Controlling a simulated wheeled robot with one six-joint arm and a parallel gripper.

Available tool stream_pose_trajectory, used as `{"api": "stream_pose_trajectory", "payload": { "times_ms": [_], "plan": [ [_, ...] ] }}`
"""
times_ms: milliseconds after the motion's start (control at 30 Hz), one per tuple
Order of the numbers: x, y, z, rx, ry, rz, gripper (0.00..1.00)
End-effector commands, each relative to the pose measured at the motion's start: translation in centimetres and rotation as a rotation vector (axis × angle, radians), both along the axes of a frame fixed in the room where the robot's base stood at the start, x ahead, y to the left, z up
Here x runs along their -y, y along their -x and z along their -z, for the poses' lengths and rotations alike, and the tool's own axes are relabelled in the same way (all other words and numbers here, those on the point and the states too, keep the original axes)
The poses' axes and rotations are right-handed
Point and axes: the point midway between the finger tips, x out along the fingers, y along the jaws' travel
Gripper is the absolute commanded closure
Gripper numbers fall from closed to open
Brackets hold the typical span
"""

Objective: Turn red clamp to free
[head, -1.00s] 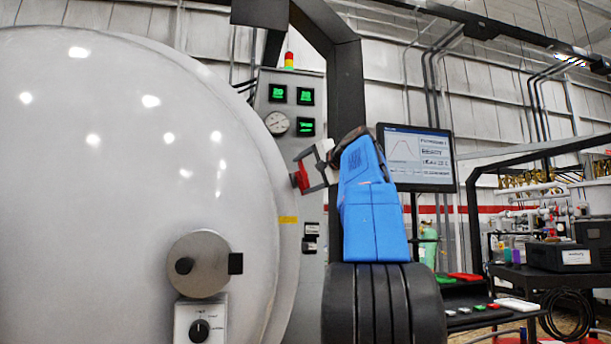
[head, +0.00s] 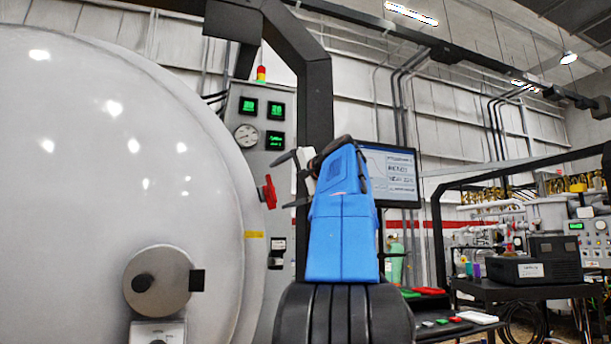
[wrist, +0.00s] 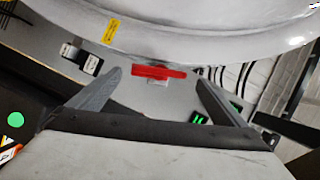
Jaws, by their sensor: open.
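The red clamp (head: 269,192) is at the right edge of the large pale furnace door (head: 90,170). In the wrist view the red clamp (wrist: 150,72) lies crosswise as a bar, beyond the fingertips and between their lines. My gripper (head: 281,181) is open, its two dark fingers pointing left at the clamp with a small gap in the head view. In the wrist view my gripper (wrist: 158,78) shows both fingers spread wide, with nothing between them. My blue arm hides part of the monitor behind it.
A grey control panel (head: 233,110) with green displays and a gauge stands behind the clamp. A round grey hub (head: 170,300) sits on the door. A monitor (head: 400,175) and a bench with equipment (head: 520,268) are to the right.

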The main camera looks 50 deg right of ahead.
Motion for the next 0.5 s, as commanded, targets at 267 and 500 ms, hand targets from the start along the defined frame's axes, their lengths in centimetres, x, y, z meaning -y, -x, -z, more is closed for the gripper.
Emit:
{"api": "stream_pose_trajectory", "payload": {
  "times_ms": [267, 500],
  "plan": [
    [-0.7, 4.5, -0.6, 0.0, 0.0, 0.003, 0.03],
    [-1.3, 7.8, -1.0, 0.0, 0.001, 0.003, 0.03]
  ]
}}
